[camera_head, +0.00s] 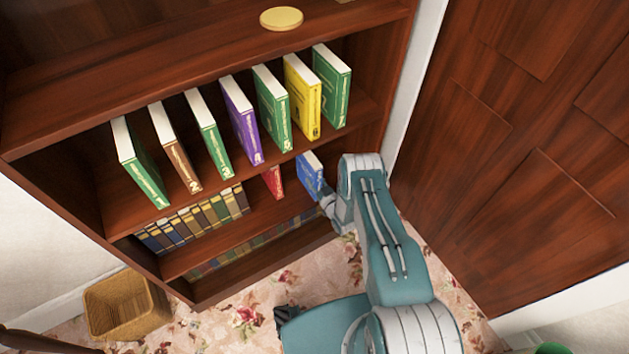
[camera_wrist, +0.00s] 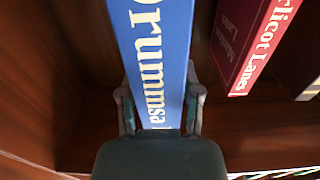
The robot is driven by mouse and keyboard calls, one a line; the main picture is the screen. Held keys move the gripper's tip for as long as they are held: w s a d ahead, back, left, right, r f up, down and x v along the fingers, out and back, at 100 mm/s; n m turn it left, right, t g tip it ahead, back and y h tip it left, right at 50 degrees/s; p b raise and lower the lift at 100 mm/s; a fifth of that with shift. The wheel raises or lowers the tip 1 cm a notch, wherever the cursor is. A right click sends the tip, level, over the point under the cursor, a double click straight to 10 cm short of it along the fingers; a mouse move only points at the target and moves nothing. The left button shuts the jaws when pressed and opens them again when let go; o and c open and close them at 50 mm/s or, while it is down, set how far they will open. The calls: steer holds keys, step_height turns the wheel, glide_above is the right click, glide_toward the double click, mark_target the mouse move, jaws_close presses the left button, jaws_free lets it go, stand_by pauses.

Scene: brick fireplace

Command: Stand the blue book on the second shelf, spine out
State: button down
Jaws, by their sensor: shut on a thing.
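The blue book (camera_head: 311,176) is upright over the middle visible shelf (camera_head: 258,222), near its right end. My gripper (camera_head: 326,203) is at the book's front edge, shut on it. In the wrist view the blue book's spine (camera_wrist: 160,55), with large white lettering, faces the camera. My gripper's fingers (camera_wrist: 160,103) are on both sides of the spine. Whether the book's bottom touches the shelf board is hidden.
A red book (camera_head: 272,181) stands left of the blue one; it also shows in the wrist view (camera_wrist: 258,50). Old books (camera_head: 195,219) fill that shelf's left. Green, yellow, purple and brown books (camera_head: 240,120) stand above. A wicker basket (camera_head: 126,307) is on the floor.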

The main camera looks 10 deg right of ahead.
steer(key=shift+d+f, duration=0.1)
steer(key=shift+f, duration=0.15)
steer(key=shift+f, duration=0.1)
steer(key=shift+c, duration=1.4)
jaws_free()
steer(key=v, duration=1.2)
